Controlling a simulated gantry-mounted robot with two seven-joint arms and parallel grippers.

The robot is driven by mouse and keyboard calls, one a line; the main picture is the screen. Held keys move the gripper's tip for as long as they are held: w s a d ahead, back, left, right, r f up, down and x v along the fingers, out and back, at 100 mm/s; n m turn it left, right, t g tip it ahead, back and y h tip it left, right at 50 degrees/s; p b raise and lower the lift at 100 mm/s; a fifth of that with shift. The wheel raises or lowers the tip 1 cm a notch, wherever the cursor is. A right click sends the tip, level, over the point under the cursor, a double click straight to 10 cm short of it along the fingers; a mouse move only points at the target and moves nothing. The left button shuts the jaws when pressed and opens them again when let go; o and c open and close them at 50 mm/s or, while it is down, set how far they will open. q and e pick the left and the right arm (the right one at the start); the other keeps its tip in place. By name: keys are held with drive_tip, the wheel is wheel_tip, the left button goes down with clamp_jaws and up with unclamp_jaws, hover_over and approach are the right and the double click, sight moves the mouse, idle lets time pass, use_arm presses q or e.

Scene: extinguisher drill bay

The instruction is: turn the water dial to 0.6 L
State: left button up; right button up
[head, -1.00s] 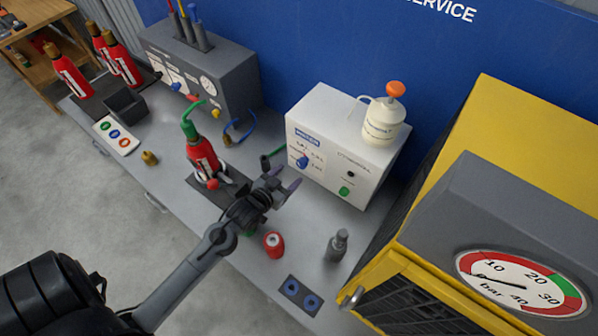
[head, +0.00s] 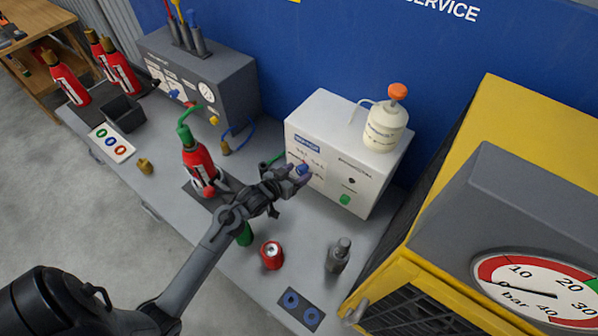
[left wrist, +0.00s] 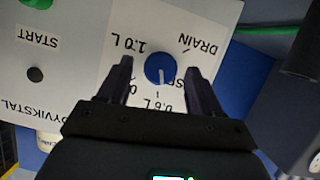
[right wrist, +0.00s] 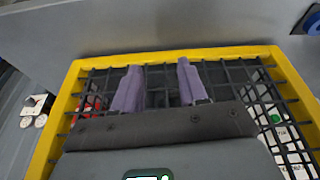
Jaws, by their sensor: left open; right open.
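The blue water dial (head: 302,170) is on the front of the white water unit (head: 324,173). In the left wrist view the dial (left wrist: 160,68) has a white mark pointing down in the picture, towards a partly hidden "L" label at the bottom. Upside-down labels read "1.0 L" at upper left and "DRAIN" at upper right. My left gripper (left wrist: 160,66) is open, with a finger on either side of the dial and visible gaps to it. My right gripper (right wrist: 158,70) is open and empty in front of a black mesh with a yellow frame (right wrist: 255,50).
A white bottle with an orange cap (head: 384,125) stands on the unit. A green button (head: 345,199) is right of the dial. A red extinguisher (head: 200,165), a red can (head: 271,255) and a grey cylinder (head: 338,255) stand on the bench. The yellow cabinet (head: 480,110) is close on the right.

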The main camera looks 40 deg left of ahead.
use_arm(q)
drive_tip(key=shift+x, duration=0.75)
drive_tip(key=c, duration=1.1)
drive_tip(key=shift+o, duration=0.2)
drive_tip(key=shift+r+m+y+p, duration=0.1)
drive_tip(key=shift+m+y+p, duration=0.2)
drive_tip(key=o, duration=1.1)
drive_tip(key=shift+c, duration=0.2)
